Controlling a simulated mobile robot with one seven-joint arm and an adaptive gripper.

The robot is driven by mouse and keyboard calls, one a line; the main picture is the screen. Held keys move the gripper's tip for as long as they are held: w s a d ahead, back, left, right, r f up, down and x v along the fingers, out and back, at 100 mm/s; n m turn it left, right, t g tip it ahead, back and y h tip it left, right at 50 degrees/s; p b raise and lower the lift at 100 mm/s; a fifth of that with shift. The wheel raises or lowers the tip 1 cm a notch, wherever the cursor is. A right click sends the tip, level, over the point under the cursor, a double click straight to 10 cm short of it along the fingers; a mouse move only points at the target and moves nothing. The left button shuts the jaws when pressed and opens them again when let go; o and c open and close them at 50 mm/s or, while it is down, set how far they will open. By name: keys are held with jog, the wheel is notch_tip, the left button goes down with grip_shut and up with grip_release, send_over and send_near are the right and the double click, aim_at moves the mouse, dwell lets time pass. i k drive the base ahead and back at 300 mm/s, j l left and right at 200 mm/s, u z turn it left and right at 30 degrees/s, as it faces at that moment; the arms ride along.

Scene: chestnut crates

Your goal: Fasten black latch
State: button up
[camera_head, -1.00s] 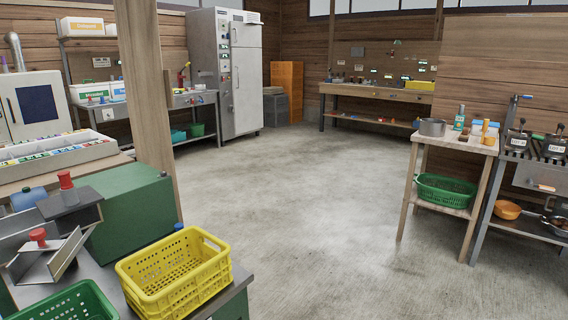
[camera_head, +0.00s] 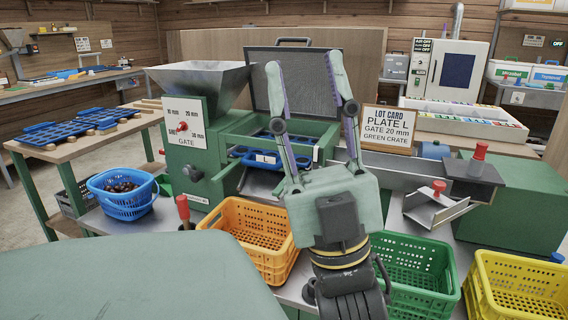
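My gripper (camera_head: 308,80) is raised in front of the green sorting machine (camera_head: 200,140). Its two fingers point up and stand well apart, open, with nothing between them. The machine's dark mesh lid (camera_head: 258,82) is tilted up, with a handle on its top edge. A blue plate marked L (camera_head: 262,158) lies in the bay below the lid, partly behind the gripper. I cannot make out a black latch for certain; my gripper covers part of the machine's front. A dark knob (camera_head: 192,172) shows on the machine's left front, below the gate panel (camera_head: 183,125).
Orange (camera_head: 240,222), green (camera_head: 412,262) and yellow (camera_head: 512,285) crates line the front. A blue basket of chestnuts (camera_head: 123,195) stands left. A lot card (camera_head: 388,126) reads Plate L, gate 20 mm, green crate. A red-handled chute (camera_head: 437,205) is at right.

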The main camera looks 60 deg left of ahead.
aim_at(316, 154)
jog(key=u, duration=1.5)
jog(key=j+u, duration=0.45)
jog(key=i+l, duration=0.05)
jog(key=l, duration=0.05)
